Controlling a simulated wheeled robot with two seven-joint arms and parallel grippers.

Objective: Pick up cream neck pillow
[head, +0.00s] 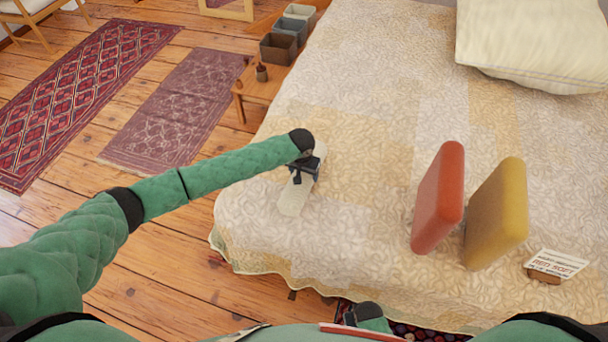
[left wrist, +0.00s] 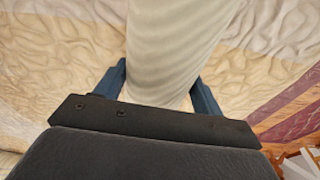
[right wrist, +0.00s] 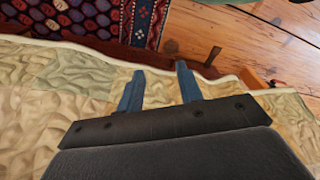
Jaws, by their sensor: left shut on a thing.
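The cream neck pillow (head: 294,198) is at the left part of the bed, near its side edge, partly hidden under my left gripper. My left gripper (head: 304,170) is over it from above, shut on it. In the left wrist view the pale pillow (left wrist: 172,45) runs between the two blue fingers (left wrist: 158,90), and its near end is hidden by the gripper body. My right gripper (right wrist: 158,86) is open and empty in the right wrist view, with its fingers apart above the bed's edge.
A red block (head: 438,198) and a yellow block (head: 496,213) stand on the bed (head: 350,240) to the right, with a small sign (head: 555,264) beside them. A large cream pillow (head: 535,45) lies at the back. A low wooden table (head: 260,88) with boxes stands left of the bed.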

